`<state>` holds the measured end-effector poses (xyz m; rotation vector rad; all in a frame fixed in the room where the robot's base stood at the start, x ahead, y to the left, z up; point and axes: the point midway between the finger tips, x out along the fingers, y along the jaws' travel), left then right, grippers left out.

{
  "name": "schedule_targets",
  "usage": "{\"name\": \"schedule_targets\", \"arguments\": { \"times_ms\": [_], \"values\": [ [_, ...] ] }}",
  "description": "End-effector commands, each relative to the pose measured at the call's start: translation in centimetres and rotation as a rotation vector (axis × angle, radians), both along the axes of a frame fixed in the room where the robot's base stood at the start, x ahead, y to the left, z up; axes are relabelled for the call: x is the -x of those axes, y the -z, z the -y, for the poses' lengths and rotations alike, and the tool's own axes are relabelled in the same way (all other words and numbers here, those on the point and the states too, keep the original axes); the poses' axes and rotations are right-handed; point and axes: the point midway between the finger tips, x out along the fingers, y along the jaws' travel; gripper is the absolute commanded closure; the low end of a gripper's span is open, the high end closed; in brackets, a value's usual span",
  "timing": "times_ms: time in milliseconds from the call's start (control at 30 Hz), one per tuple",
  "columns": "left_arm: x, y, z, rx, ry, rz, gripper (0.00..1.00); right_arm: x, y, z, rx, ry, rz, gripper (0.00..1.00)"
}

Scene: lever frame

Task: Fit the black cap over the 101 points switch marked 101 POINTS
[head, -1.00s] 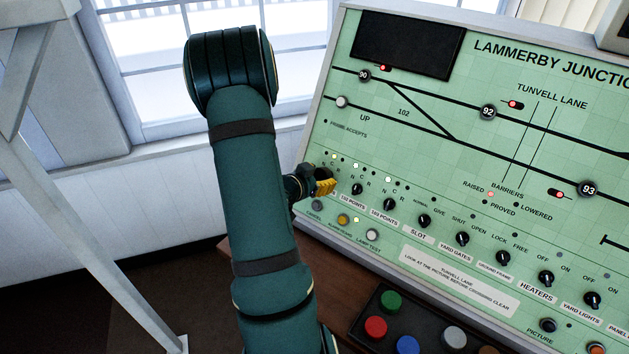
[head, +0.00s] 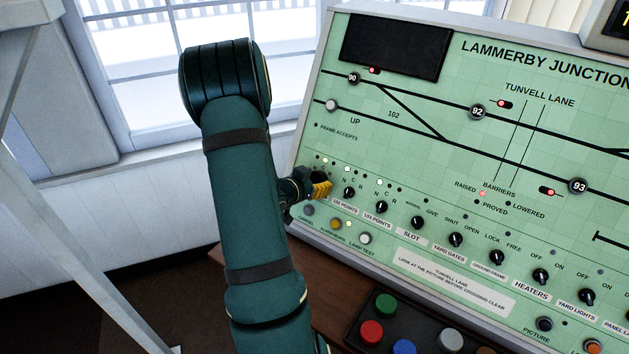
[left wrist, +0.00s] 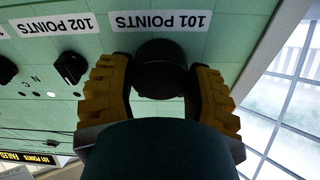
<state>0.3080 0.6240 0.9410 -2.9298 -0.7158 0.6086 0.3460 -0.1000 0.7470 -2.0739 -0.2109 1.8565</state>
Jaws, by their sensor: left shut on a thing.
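In the left wrist view, my left gripper (left wrist: 162,78) has its yellow fingers on both sides of a black round cap (left wrist: 160,57). The fingers are shut on the cap. The cap is close to the green panel, at the 101 POINTS label (left wrist: 161,21), which appears upside down there. The 101 points switch is hidden behind the cap, and I cannot tell whether the cap touches the panel. In the head view, my left gripper (head: 320,187) is at the panel's lower left, left of the 102 points switch (head: 349,193); the cap is hidden there. My right gripper is not in view.
The green panel (head: 420,190) carries a row of black knobs, including the yard gates knob (head: 456,240). The 102 points switch (left wrist: 71,67) stands close beside the gripper. Below is a black box with coloured buttons (head: 372,332). A window (head: 120,70) is behind my left arm.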

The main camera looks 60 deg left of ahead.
Motion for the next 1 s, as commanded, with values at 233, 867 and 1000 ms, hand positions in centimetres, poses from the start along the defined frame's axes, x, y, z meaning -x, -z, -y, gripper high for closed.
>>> {"name": "schedule_targets", "arguments": {
  "times_ms": [233,867,1000],
  "values": [
    [-0.03,-0.01,-0.04,0.000,0.000,0.000,0.65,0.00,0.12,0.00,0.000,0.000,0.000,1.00],
    [-0.02,0.00,-0.03,0.000,0.000,0.000,0.00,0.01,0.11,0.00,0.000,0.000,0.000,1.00],
    [0.22,-0.17,0.09,0.000,-0.001,0.000,0.00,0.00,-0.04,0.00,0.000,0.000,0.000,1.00]
  ]
}}
